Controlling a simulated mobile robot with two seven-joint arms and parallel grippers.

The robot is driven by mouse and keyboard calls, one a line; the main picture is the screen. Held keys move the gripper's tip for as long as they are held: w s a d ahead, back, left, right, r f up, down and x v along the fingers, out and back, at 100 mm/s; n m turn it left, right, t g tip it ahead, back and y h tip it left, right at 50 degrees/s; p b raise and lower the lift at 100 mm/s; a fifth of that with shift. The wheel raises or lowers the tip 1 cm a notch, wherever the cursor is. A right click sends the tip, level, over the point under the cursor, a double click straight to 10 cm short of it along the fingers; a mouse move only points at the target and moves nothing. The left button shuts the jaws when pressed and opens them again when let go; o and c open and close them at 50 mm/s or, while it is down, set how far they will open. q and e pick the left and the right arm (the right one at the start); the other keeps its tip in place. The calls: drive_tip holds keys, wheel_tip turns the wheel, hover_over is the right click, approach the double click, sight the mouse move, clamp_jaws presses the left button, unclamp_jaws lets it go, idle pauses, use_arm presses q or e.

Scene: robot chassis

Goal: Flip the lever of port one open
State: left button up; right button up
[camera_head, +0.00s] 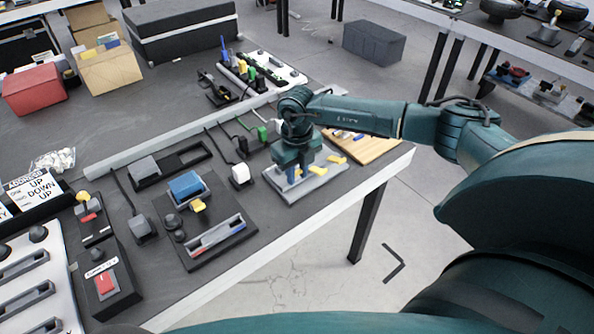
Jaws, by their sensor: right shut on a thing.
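A grey port panel (305,187) with small yellow levers lies near the front right edge of the table. Two yellow levers, one (318,171) and another (336,159), show right of my right gripper (292,176). My right gripper points down over the left part of the panel and is shut on a small part there, apparently a lever. The gripper body hides most of that part, so its angle and the port label cannot be read. My left gripper is not in view.
Left of the panel stand a white plug block (240,176) and a dark board (200,225) with a blue block (186,186). A wooden board (365,147) lies to the right, close to my arm. A raised grey rail (170,143) runs behind.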

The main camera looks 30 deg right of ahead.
drive_tip(key=shift+w+a+g+b, duration=0.1)
drive_tip(key=shift+w+g+b, duration=0.35)
drive_tip(key=shift+g, duration=0.25)
drive_tip(key=shift+c, duration=0.2)
drive_tip(key=shift+w+g+b, duration=0.3)
drive_tip(key=shift+g+b, duration=0.4)
drive_tip(key=shift+w+r+g+b, duration=0.15)
drive_tip(key=shift+g+b, duration=0.25)
drive_tip(key=shift+r, duration=0.15)
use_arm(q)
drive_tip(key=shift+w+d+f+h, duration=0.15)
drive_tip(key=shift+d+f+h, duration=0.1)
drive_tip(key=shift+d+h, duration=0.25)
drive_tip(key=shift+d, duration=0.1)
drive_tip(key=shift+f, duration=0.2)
use_arm(e)
drive_tip(key=o, duration=1)
